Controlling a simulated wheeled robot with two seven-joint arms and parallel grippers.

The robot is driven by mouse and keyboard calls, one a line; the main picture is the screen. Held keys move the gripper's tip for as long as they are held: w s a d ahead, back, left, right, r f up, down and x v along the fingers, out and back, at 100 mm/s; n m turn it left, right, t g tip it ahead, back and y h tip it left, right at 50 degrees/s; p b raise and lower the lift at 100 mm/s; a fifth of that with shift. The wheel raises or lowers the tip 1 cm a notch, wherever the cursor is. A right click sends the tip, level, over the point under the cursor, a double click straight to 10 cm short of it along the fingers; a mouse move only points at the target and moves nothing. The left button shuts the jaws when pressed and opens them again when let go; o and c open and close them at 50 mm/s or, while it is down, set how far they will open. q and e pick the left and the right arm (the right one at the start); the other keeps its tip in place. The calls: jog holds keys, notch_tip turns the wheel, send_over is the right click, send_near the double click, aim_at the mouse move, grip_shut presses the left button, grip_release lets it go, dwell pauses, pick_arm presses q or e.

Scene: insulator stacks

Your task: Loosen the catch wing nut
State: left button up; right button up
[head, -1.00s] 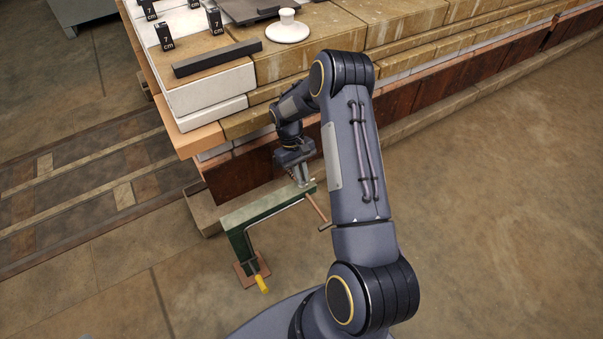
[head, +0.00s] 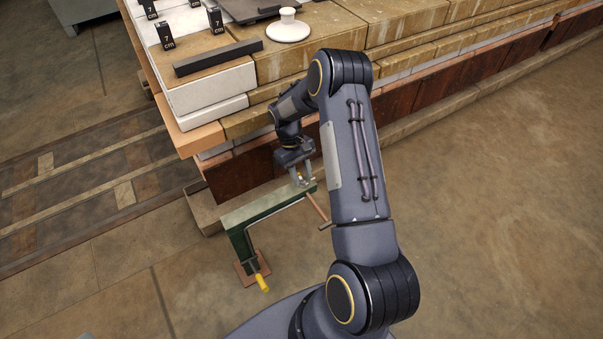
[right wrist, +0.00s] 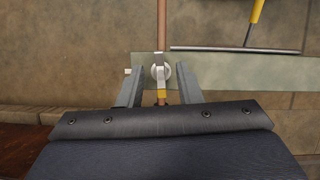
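The catch is a green metal bar (head: 262,207) standing low beside the layered stack, with a copper rod (head: 317,208) at its far end. In the right wrist view a small pale wing nut (right wrist: 160,73) with a round base sits on the green bar (right wrist: 235,72), at the copper rod (right wrist: 161,25). A yellow piece lies just below it. My right gripper (head: 302,178) is over that end of the bar. In the right wrist view its fingers (right wrist: 158,84) are spread on both sides of the nut, with gaps. My left gripper is not in view.
A yellow-tipped handle (head: 262,284) hangs at the bar's near end above a brown plate. The stack (head: 212,92) rises behind, carrying a dark bar (head: 217,58), a white knobbed disc (head: 288,27) and small black 7 cm blocks. Floor to the right is clear.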

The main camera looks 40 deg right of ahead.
jog(key=shift+r, duration=0.1)
jog(key=p+v, duration=0.1)
jog(key=v, duration=0.6)
jog(key=shift+w+r+p, duration=0.2)
jog(key=shift+r+p, duration=0.05)
jog(key=shift+p, duration=0.15)
jog(key=s+a+r+m+t+y, duration=0.1)
jog(key=s+a+r+t, duration=0.3)
jog(key=r, duration=0.6)
jog(key=s+a+r+t+y, duration=0.1)
jog(key=s+a+r, duration=0.2)
jog(key=s+r, duration=0.5)
jog(key=s+a+r+t+y, duration=0.1)
jog(key=s+a+r+t, duration=0.15)
jog(key=s+a, duration=0.3)
jog(key=s+a+r+t+y, duration=0.1)
jog(key=s+a+t, duration=0.25)
jog(key=s, duration=0.35)
notch_tip(320, 180, up, 23)
jog(key=g+p, duration=0.1)
jog(key=p, duration=2.1)
jog(key=shift+s+m, duration=0.2)
jog(key=shift+m, duration=0.1)
